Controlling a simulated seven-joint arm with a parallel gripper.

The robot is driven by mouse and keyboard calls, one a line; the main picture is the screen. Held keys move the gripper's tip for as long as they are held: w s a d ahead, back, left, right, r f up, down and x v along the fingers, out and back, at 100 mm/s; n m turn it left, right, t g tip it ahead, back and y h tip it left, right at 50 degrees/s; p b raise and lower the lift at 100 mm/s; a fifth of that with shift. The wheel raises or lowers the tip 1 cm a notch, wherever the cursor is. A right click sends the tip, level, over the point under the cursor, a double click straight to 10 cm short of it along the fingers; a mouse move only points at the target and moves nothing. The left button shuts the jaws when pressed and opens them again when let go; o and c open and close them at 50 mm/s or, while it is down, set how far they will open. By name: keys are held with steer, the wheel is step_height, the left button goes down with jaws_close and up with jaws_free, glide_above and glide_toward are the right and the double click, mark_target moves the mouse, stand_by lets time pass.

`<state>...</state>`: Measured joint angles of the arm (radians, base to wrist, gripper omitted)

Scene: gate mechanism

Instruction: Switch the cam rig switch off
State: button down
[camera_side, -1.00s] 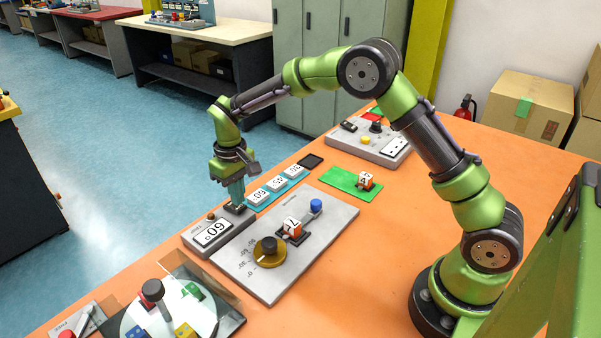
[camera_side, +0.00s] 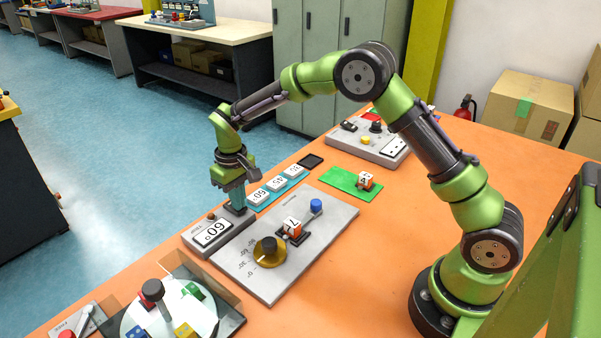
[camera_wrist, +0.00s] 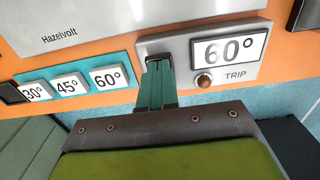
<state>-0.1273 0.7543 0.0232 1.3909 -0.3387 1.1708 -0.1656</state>
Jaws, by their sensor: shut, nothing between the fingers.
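The grey box with the 60° display (camera_side: 212,233) stands at the table's left edge in the side view. It also shows in the wrist view (camera_wrist: 262,78), with a TRIP label and a round brown knob (camera_wrist: 204,81). A small dark switch (camera_wrist: 159,58) sits at the box's end; I take it for the cam rig switch. My gripper (camera_side: 238,207) points down over that end, fingers shut and empty. In the wrist view the fingertips (camera_wrist: 159,72) are at the switch and partly hide it. I cannot tell whether they touch it, or which way it is set.
Tiles marked 30°, 45° and 60° (camera_side: 258,197) lie beside the box. A grey plate with a brass dial (camera_side: 268,252) and a numbered cube (camera_side: 292,226) lies to the right. A round glass-sided rig (camera_side: 170,310) stands in front. A control panel (camera_side: 370,143) is at the back.

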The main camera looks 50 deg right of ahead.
steer(key=shift+f, duration=0.2)
steer(key=shift+r, duration=3.5)
steer(key=s+d+r+m+t, duration=0.1)
steer(key=s+r, duration=0.3)
steer(key=s, duration=0.5)
steer(key=s+d+r+m+t+y, duration=0.1)
steer(key=s+r+t, duration=0.2)
steer(key=s, duration=0.5)
steer(key=s+d+r+m+t+y, duration=0.1)
steer(key=s+d+r+m+t, duration=0.1)
steer(key=s+r, duration=0.4)
steer(key=s+t, duration=0.1)
steer(key=s, duration=0.2)
steer(key=shift+s, duration=0.35)
